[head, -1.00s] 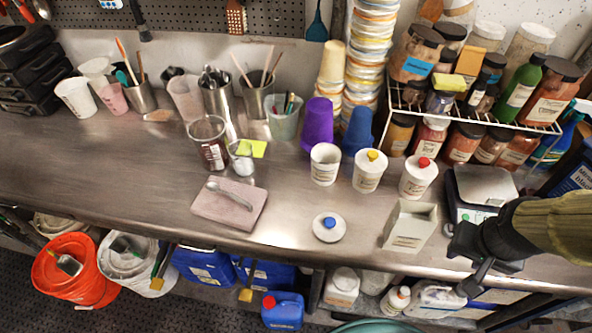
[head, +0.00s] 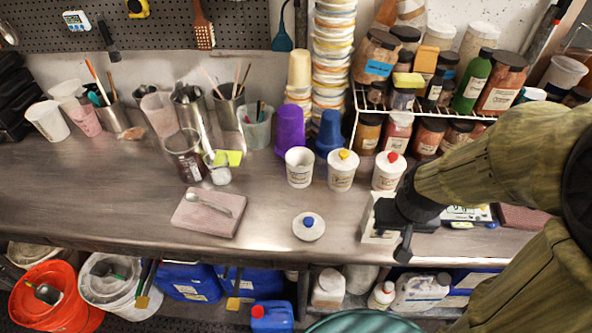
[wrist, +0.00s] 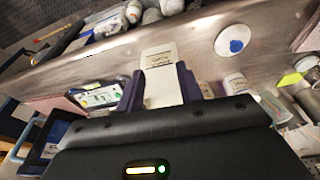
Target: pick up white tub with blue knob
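A white lid with a blue knob (head: 309,229) lies flat near the bench's front edge; it also shows in the wrist view (wrist: 232,44). An open white tub (head: 299,170) without a lid stands behind it. Beside that tub stand a white tub with a yellow knob (head: 342,172) and one with a red knob (head: 388,173). My gripper (head: 405,238) is right of the blue-knobbed lid, at a white box (head: 374,235) that it partly hides. In the wrist view my gripper (wrist: 160,85) is open, with the white box (wrist: 159,62) showing between its fingers; contact cannot be told.
A pinkish slab with a spoon (head: 207,216) lies to the left. Cups with tools stand behind it. A wire rack of jars (head: 440,118) is behind the tubs. The metal bench (head: 270,225) is clear around the blue-knobbed lid. Buckets and jugs sit below.

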